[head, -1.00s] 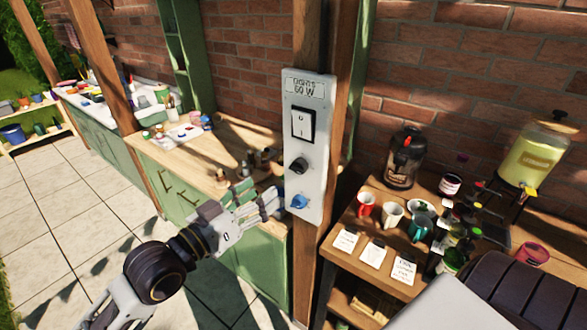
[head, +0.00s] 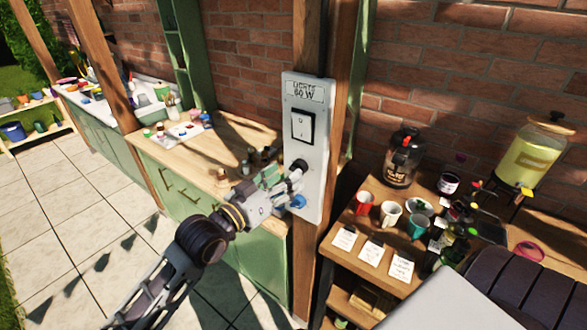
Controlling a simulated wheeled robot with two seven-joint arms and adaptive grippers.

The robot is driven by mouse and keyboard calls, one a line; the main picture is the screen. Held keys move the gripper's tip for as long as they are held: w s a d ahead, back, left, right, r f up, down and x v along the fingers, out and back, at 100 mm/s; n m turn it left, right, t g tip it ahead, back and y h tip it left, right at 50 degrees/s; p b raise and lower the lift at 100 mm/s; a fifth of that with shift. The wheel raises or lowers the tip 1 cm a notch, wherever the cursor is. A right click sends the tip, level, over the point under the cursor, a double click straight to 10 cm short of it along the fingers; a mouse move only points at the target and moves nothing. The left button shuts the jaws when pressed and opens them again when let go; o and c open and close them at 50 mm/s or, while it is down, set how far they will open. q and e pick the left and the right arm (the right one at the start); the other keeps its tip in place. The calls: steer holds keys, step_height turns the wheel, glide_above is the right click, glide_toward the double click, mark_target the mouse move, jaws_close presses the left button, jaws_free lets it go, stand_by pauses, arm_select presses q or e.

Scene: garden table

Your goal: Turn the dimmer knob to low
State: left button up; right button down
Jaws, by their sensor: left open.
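A pale switch panel (head: 318,150) is mounted upright on a wooden post. It carries a label reading "LIGHTS 60 W", a black rocker switch (head: 302,127), a dark knob (head: 299,166) below it and a blue part (head: 299,201) lower down. No low or high marks are readable. My left gripper (head: 296,180) is open at the panel's left edge, with its fingertips by the dark knob and partly covering it. I cannot tell whether they touch it. My right gripper is not in view.
A wooden counter (head: 215,150) with bottles and paint things stands left behind my left arm. At right, a drinks table (head: 335,258) holds mugs, cards, a dark urn (head: 404,158) and a yellow drink dispenser (head: 533,158). The tiled floor (head: 60,190) at left is open.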

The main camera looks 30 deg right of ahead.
mark_target(300, 163)
arm_select(q)
steer(key=shift+p+x, duration=0.4)
steer(key=shift+x, duration=1.7)
steer(key=c, duration=1)
steer(key=shift+m, duration=0.6)
steer(key=o, duration=1)
steer(key=shift+s+a, duration=0.1)
steer(key=shift+a, duration=0.05)
